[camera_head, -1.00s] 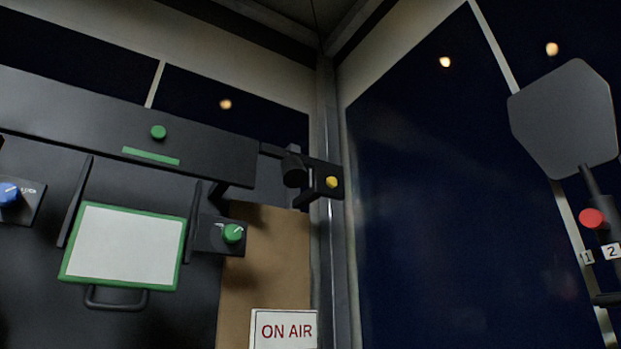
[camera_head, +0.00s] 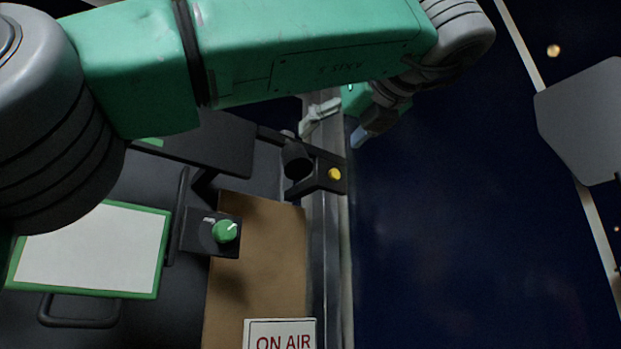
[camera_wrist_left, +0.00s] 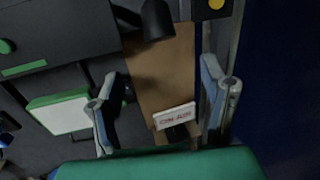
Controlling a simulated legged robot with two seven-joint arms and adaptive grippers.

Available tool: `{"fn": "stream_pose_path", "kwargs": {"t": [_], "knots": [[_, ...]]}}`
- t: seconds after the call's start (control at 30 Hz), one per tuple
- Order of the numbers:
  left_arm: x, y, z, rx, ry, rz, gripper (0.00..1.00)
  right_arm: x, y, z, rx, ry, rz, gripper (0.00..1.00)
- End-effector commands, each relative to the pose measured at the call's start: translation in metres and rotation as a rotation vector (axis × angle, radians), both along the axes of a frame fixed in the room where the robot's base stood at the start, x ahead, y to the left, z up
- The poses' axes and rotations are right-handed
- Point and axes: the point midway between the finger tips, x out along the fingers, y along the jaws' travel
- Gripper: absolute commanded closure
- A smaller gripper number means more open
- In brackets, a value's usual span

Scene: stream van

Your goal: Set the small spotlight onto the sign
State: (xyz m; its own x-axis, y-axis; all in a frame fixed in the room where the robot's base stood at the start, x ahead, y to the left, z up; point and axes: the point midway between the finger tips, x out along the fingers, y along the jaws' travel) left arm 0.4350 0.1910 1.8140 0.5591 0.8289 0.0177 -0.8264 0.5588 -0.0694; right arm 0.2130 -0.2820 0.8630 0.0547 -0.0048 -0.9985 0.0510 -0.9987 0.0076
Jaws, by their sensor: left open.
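The small spotlight (camera_head: 296,160) is a black cylinder by a dark bracket with a yellow knob (camera_head: 334,174), in the middle of the head view. It also shows at the top of the left wrist view (camera_wrist_left: 157,20). The white ON AIR sign (camera_head: 281,336) is low in the head view, in front of a brown board; the sign also shows between my fingers in the left wrist view (camera_wrist_left: 175,116). My left gripper (camera_head: 340,124) is open and empty, just above and right of the spotlight in the head view, apart from it. My right gripper is not in view.
A brown board (camera_head: 258,275) stands behind the sign. A green-framed white panel (camera_head: 90,248) and a green knob (camera_head: 225,231) are at left. A grey plate (camera_head: 585,120) stands at the right. A metal post (camera_head: 327,265) runs beside the board.

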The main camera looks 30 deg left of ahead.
Motion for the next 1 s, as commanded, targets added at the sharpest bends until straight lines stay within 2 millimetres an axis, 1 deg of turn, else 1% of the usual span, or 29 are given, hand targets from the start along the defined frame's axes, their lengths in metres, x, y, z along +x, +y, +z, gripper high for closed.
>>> {"fn": "stream_pose_path", "kwargs": {"t": [0.03, 0.1, 0.27, 0.37, 0.53, 0.7, 0.77, 0.9, 1.0], "knots": [[-0.005, 0.001, 0.004, -0.025, -0.012, 0.0, 0.34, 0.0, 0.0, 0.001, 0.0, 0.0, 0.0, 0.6], [-0.004, 0.003, 0.005, -0.039, -0.018, 0.0, 0.34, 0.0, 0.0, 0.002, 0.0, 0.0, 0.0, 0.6], [0.01, 0.02, 0.005, -0.034, -0.014, 0.0, 0.34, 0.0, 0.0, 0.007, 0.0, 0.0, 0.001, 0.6], [0.02, 0.036, 0.007, -0.032, -0.016, -0.001, 0.34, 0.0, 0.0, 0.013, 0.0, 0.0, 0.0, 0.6], [0.039, 0.071, 0.007, -0.033, -0.017, 0.0, 0.34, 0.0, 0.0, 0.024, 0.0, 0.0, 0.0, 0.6], [0.057, 0.098, 0.006, -0.034, -0.016, -0.001, 0.34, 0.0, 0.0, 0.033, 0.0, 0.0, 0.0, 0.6], [0.061, 0.106, 0.006, -0.034, -0.017, 0.0, 0.34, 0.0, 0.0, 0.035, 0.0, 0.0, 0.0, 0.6], [0.067, 0.114, 0.005, -0.032, -0.017, -0.002, 0.34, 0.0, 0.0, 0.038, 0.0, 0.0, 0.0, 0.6], [0.069, 0.113, 0.005, -0.03, -0.017, -0.003, 0.34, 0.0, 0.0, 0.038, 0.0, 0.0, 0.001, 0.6]]}}
